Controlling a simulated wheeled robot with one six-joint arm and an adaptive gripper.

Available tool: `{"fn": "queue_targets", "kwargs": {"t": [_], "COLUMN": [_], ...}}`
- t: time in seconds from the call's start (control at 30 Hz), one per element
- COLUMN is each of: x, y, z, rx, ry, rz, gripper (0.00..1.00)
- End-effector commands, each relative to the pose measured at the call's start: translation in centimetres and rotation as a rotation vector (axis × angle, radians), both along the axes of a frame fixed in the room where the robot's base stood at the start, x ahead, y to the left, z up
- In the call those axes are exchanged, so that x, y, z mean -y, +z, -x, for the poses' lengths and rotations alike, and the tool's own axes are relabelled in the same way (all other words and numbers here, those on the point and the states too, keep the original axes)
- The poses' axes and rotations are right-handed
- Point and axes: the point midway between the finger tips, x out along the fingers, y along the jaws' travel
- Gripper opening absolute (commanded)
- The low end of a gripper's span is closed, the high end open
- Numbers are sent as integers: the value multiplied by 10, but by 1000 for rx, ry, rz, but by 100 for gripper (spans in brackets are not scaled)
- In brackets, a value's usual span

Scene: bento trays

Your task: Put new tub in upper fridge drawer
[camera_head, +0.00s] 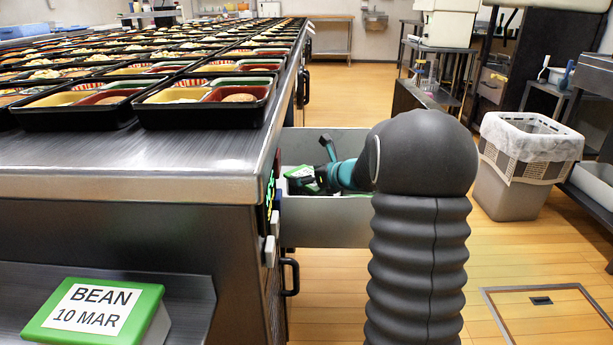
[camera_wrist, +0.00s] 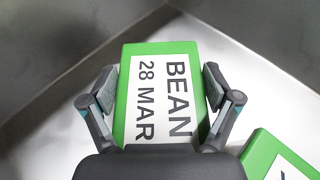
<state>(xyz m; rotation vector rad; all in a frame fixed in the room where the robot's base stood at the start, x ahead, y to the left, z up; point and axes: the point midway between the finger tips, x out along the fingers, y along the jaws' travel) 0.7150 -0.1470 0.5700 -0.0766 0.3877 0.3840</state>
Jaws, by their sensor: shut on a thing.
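My gripper (camera_wrist: 160,100) is shut on a green-lidded tub (camera_wrist: 160,72) labelled BEAN 28 MAR, one finger on each side of its lid. The drawer (camera_wrist: 240,65) has a pale floor and grey walls around the tub. I cannot tell whether the tub touches the floor. Part of a second green-lidded tub (camera_wrist: 272,155) shows at the lower right, its label cut off. In the head view my gripper (camera_head: 312,180) is inside the open drawer (camera_head: 335,234), partly hidden by my arm. Another green-lidded tub (camera_head: 95,312), labelled BEAN 10 MAR, sits on a ledge at lower left.
A steel counter (camera_head: 150,166) stands left of the drawer, carrying many bento trays (camera_head: 205,115). Below the open drawer is a dark handle (camera_head: 291,277). A lined bin (camera_head: 510,190) stands on the right. The wooden floor beyond the drawer is clear.

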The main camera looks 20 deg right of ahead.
Motion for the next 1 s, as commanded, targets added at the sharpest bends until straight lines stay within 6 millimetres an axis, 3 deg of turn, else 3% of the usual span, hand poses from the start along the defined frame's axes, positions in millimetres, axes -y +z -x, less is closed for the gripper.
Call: {"fn": "queue_targets", "kwargs": {"t": [0.1, 0.13, 0.17, 0.6, 0.77, 1.0], "x": [0, 0, 0, 0, 9, 26], "y": [-2, -3, -2, 3, 10, 29], "z": [0, 0, 0, 0, 18, 60], "rx": [1, 0, 0, 0, 1, 2], "ry": [0, 0, 0, 0, -4, -4], "rz": [0, 0, 0, 0, 1, 1], "gripper": [38, 90, 98, 100, 100, 100]}}
